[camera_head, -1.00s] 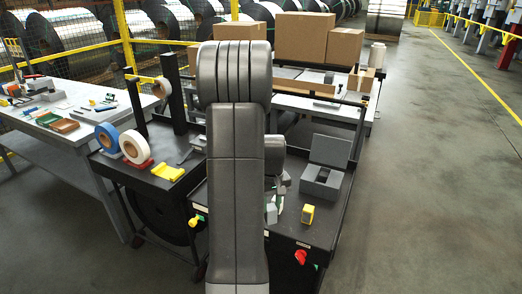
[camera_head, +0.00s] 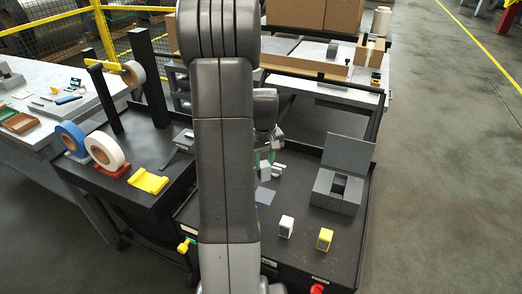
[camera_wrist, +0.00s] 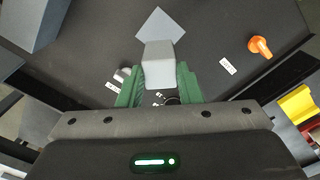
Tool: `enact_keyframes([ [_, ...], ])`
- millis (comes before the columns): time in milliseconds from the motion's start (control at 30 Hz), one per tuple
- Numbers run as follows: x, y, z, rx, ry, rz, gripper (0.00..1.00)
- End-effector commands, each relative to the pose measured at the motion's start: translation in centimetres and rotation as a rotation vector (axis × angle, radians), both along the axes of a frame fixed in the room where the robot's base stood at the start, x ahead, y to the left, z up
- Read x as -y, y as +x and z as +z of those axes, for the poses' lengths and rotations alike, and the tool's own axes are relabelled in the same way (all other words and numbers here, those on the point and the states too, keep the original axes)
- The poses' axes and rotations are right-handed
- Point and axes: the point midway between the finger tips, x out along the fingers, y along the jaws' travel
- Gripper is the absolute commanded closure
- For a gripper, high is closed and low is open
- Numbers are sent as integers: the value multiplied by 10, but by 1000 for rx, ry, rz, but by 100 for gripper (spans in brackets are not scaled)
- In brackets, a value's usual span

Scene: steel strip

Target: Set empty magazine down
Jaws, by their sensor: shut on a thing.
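My gripper (camera_wrist: 159,92) has green fingers, shut on a light grey block, which I take to be the empty magazine (camera_wrist: 159,65). The block stands out beyond the fingertips, over the black table top (camera_wrist: 110,35). In the head view the held magazine (camera_head: 265,170) shows just right of my arm, which hides part of the gripper. A flat grey-blue square (camera_wrist: 160,24) lies on the table beyond the block in the wrist view. I cannot tell whether the block touches the table.
A white block (camera_head: 286,227) and a yellow block (camera_head: 325,240) stand on the table near its front. An open grey box (camera_head: 337,192) is at the right. A yellow holder (camera_head: 148,181) and tape rolls (camera_head: 104,151) are at the left. An orange knob (camera_wrist: 260,46) shows in the wrist view.

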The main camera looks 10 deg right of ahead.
Motion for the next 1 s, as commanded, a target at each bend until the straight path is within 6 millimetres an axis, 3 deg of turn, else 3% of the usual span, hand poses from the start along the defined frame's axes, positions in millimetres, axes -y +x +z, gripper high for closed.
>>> enact_keyframes([
  [467,0,-1,-4,0,0,0,90],
  [1000,0,-1,-51,0,0,0,90],
])
